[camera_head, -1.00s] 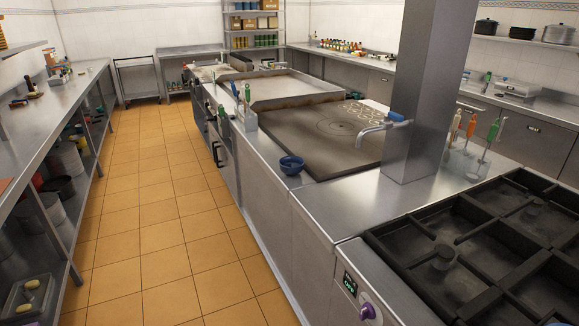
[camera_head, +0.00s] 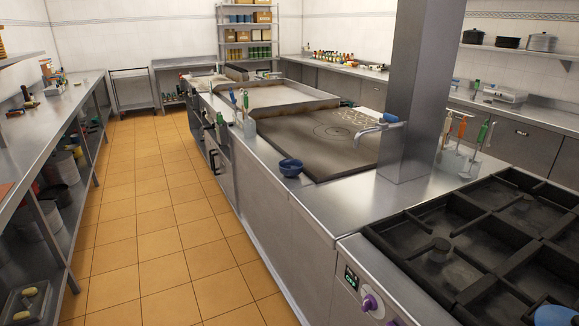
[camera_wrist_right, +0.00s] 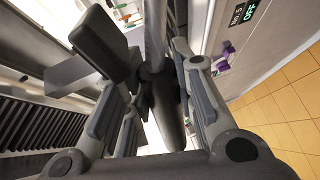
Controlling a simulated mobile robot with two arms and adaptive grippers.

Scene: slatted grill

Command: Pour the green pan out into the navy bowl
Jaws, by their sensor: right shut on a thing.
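The navy bowl (camera_head: 290,167) stands upright on the steel counter in the head view, at the near left corner of the flat griddle. No green pan can be made out in either view. My right gripper (camera_wrist_right: 160,95) shows only in the right wrist view; its fingers are closed around a dark, handle-like thing (camera_wrist_right: 166,108). What that handle belongs to is hidden. Neither of my grippers shows in the head view. The inside of the bowl is too small to read.
A black burner grate (camera_head: 490,240) fills the near right. Utensils stand in a holder (camera_head: 249,127) behind the bowl. A blue rounded thing (camera_head: 555,316) shows at the bottom edge. The tiled aisle is clear.

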